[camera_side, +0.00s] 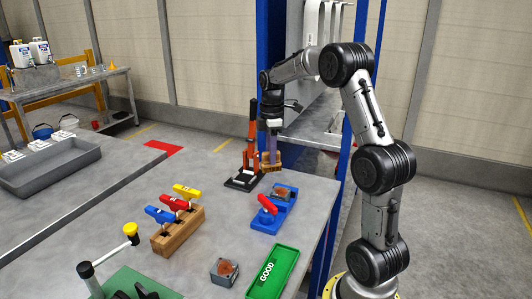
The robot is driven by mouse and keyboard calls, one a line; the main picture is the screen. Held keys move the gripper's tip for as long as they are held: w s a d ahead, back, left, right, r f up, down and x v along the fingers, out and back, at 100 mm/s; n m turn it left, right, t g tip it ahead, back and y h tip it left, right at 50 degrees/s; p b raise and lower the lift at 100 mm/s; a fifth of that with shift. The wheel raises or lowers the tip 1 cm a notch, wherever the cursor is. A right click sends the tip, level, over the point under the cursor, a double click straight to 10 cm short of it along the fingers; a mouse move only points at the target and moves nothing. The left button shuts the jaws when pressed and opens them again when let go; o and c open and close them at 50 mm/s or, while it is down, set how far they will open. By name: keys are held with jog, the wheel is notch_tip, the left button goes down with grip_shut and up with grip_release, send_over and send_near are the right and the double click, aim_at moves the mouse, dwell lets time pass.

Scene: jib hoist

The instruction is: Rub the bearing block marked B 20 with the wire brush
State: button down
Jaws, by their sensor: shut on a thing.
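My gripper (271,126) points down above the back of the table. It is shut on what looks like the wire brush (270,160), with a brown, wood-like lower part. The brush is upright, and its lower end appears above the tabletop, behind the blue fixture. A grey block with a rusty top (281,192) sits in the blue fixture (262,222), which has a red clamp handle (267,205). A second grey block with a rusty top (224,270) lies on the table near the front. The B 20 mark cannot be read on either block.
A green tray marked GOOD (257,289) lies at the front. A wooden rack (174,236) holds blue, red and yellow handled pieces. An orange post on a black base (243,179) stands just left of the brush. A blue rack upright (340,185) rises beyond the table's right edge.

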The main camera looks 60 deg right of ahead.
notch_tip(320, 180, down, 7)
jog(key=shift+f, duration=0.15)
jog(key=shift+s+f, duration=0.1)
jog(key=shift+s, duration=3.15)
jog(key=shift+w, duration=3.15)
jog(key=shift+w+d, duration=0.15)
jog(key=shift+d, duration=0.1)
jog(key=shift+s+d, duration=0.15)
jog(key=shift+s, duration=2.8)
jog(key=shift+w, duration=3)
jog(key=shift+s+r, duration=0.1)
jog(key=shift+r, duration=4.05)
